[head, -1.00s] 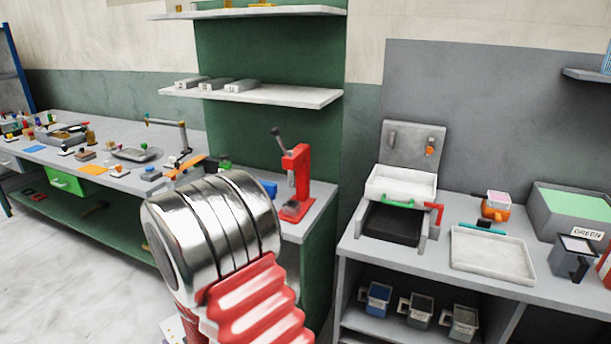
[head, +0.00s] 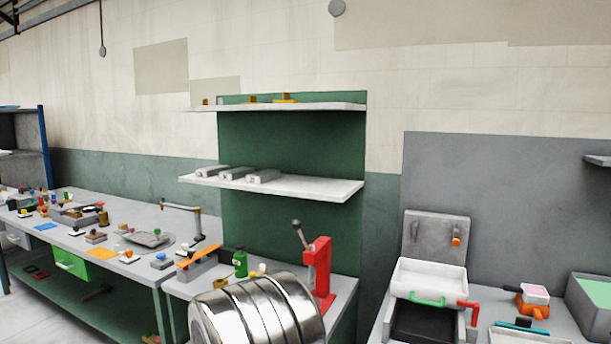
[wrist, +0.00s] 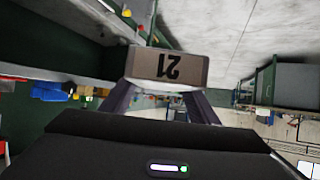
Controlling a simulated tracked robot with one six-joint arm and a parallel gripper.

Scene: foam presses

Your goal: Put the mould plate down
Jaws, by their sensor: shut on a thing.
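In the wrist view my gripper (wrist: 163,92) is shut on a brownish block-like plate marked 21 (wrist: 166,66), which I take to be the mould plate. The mark appears upside down. The plate is held in the air between the two dark fingers, with no surface seen touching it. In the head view neither the gripper nor the plate shows; a shiny part of my arm covers the bottom middle.
The lower white shelf (head: 320,188) holds three grey blocks (head: 232,174) at its left; its right part is bare. The upper shelf (head: 325,106) holds small brass pieces. A red press (head: 319,268) stands on the bench below. A white tray (head: 430,277) is at right.

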